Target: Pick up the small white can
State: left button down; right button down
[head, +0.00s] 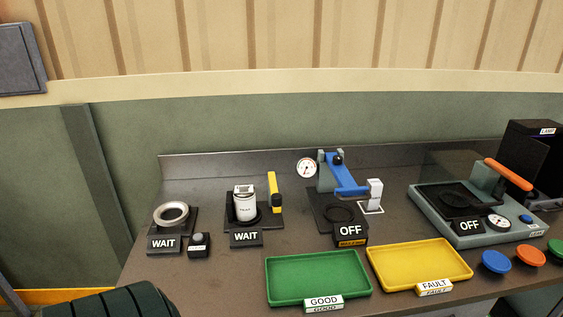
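A small white can (243,207) with dark print stands upright in a round black holder on the black base of a station (268,222), left of centre on the bench. A light-coloured piece with a dark opening sits at its top. A sign reading WAIT (246,239) stands in front of it, and a yellow lever (275,190) rises just to its right. Neither of my grippers is in view, and nothing is seen touching the can.
A blue-levered press (342,175) and a white block (375,190) stand right. Green (300,268) and yellow (415,258) trays lie in front. A grey-green machine (460,225) and coloured buttons (497,261) are far right.

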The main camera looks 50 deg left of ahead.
aim_at(245, 211)
jog(key=u, duration=1.85)
jog(key=k+j+u, duration=0.1)
jog(key=j+u, duration=0.25)
jog(key=j, duration=0.25)
